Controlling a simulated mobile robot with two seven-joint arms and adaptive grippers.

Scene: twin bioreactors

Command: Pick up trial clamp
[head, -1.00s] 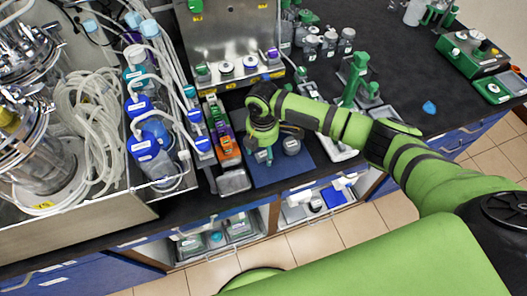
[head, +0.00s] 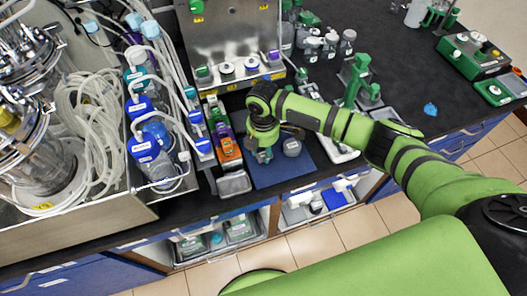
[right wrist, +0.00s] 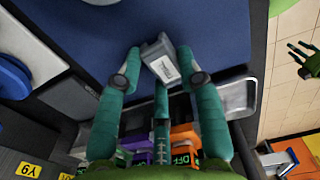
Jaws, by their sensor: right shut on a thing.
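My right gripper (head: 264,155) hangs over the blue mat (head: 298,174) on the bench, pointing down. In the right wrist view my right gripper (right wrist: 158,62) has its teal fingers on either side of a small grey block-shaped clamp (right wrist: 161,58) with a white label, and is shut on it. The label is too small to read. The clamp sits at the fingertips, over the mat; I cannot tell whether it touches the mat. In the head view the clamp is mostly hidden by the gripper. My left gripper is not in the head view.
A rack of orange, purple and green clamps (head: 229,147) stands just left of the mat, with a metal tray (head: 234,184) in front. A green stand (head: 356,75) is to the right; bottles and tubing crowd the left.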

